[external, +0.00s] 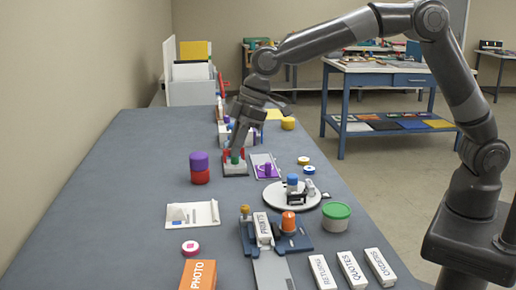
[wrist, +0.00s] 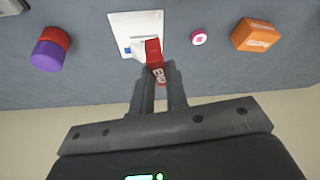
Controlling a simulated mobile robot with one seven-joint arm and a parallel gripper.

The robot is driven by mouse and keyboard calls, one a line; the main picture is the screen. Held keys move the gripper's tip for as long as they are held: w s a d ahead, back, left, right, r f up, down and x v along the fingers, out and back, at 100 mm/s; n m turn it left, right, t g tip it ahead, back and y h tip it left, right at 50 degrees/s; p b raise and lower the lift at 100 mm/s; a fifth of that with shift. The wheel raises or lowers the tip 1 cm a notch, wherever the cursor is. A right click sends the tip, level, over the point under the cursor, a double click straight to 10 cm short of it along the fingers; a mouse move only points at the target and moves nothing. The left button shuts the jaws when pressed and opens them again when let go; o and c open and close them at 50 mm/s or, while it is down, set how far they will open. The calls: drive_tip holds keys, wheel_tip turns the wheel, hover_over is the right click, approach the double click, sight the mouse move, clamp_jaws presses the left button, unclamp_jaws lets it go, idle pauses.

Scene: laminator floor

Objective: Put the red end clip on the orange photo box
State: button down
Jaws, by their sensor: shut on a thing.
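My gripper (wrist: 161,75) is shut on the red end clip (wrist: 153,48), whose white "END" lettering shows between the two fingers in the wrist view. In the external view my gripper (external: 237,150) points down at the middle of the table, beside a small red, white and green object (external: 235,168); I cannot tell the clip apart there. The orange photo box (external: 198,274) lies at the near left, cut off by the bottom edge, well away from my gripper. The photo box also shows at the upper right of the wrist view (wrist: 256,35).
Between my gripper and the box lie a white paper sheet (external: 192,215) and a pink-white round piece (external: 190,248). A purple and red cylinder stack (external: 199,168) stands left. A round turntable (external: 276,201), green-lidded tub (external: 336,217) and white labelled boxes (external: 351,270) stand right.

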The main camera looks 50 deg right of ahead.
drive_tip(key=s+a+n, duration=0.1)
drive_tip(key=s+a, duration=0.2)
drive_tip(key=a, duration=0.5)
drive_tip(key=s+a, duration=0.4)
drive_tip(key=a, duration=0.3)
approach(191, 277)
drive_tip(key=shift+w+a+f+g, duration=0.2)
drive_tip(key=shift+w+a+g, duration=0.1)
drive_tip(key=shift+w+a, duration=0.35)
drive_tip(key=shift+s+a+f, duration=0.1)
drive_tip(key=shift+f, duration=2)
drive_tip(key=shift+f, duration=0.1)
drive_tip(key=c, duration=1.4)
unclamp_jaws()
drive_tip(key=shift+c, duration=0.2)
